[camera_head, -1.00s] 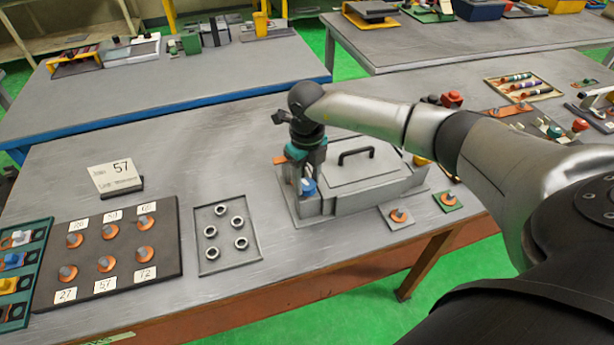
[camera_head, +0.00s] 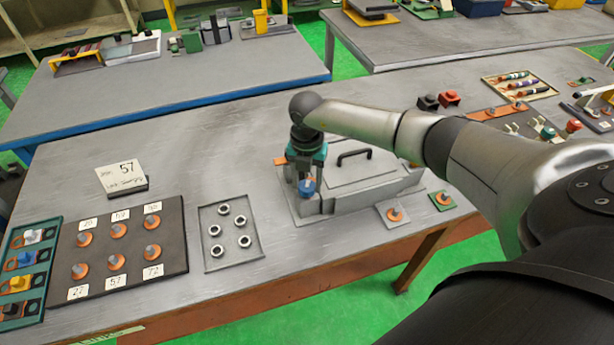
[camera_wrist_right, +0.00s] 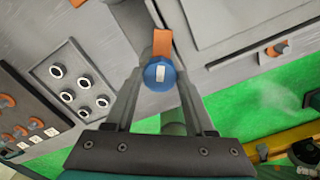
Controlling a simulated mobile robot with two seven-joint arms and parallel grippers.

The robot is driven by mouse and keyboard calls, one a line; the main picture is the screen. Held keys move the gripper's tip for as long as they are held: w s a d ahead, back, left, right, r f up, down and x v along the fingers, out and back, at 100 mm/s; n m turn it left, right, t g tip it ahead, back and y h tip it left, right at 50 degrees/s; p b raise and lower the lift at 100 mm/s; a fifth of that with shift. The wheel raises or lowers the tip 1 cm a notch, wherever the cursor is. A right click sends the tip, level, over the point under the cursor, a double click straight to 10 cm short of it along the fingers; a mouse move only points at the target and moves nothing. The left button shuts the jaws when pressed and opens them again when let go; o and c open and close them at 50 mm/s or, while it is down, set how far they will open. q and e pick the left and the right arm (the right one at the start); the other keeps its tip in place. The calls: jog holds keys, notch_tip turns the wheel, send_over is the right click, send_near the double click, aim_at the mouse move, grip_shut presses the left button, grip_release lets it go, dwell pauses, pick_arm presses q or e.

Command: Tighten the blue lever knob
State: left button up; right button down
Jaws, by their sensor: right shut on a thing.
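The blue lever knob (camera_head: 307,187) sits at the left front of the grey machine with the lidded box (camera_head: 352,172). In the right wrist view the round blue knob (camera_wrist_right: 159,75) has a white mark and an orange lever (camera_wrist_right: 162,43) reaching up from it. My right gripper (camera_head: 306,180) comes down over the knob from above. In the right wrist view its fingers (camera_wrist_right: 158,78) stand on either side of the knob and are shut on it. My left gripper is not in view.
A tray of metal rings (camera_head: 229,237) and a dark board with numbered orange posts (camera_head: 119,247) lie to the left. A card reading 57 (camera_head: 121,176) stands behind the board. Small plates with orange parts (camera_head: 396,215) lie right of the knob, near the table's front edge.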

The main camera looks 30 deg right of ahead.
aim_at(307, 185)
jog(key=m+p, duration=0.1)
jog(key=m, duration=0.1)
jog(key=m+p, duration=0.2)
jog(key=m, duration=0.1)
jog(key=shift+w+r+m, duration=0.25)
jog(key=shift+r+m, duration=0.05)
jog(key=shift+r, duration=0.1)
jog(key=shift+f+m+p, duration=0.1)
jog(key=shift+m+p, duration=1.2)
jog(key=shift+m, duration=1)
jog(key=c, duration=0.7)
grip_release()
jog(key=o, duration=0.4)
jog(key=shift+s+f, duration=0.15)
jog(key=shift+f, duration=0.05)
jog(key=shift+r, duration=0.15)
jog(key=shift+r, duration=0.3)
notch_tip(307, 185, up, 14)
jog(key=shift+r, duration=0.25)
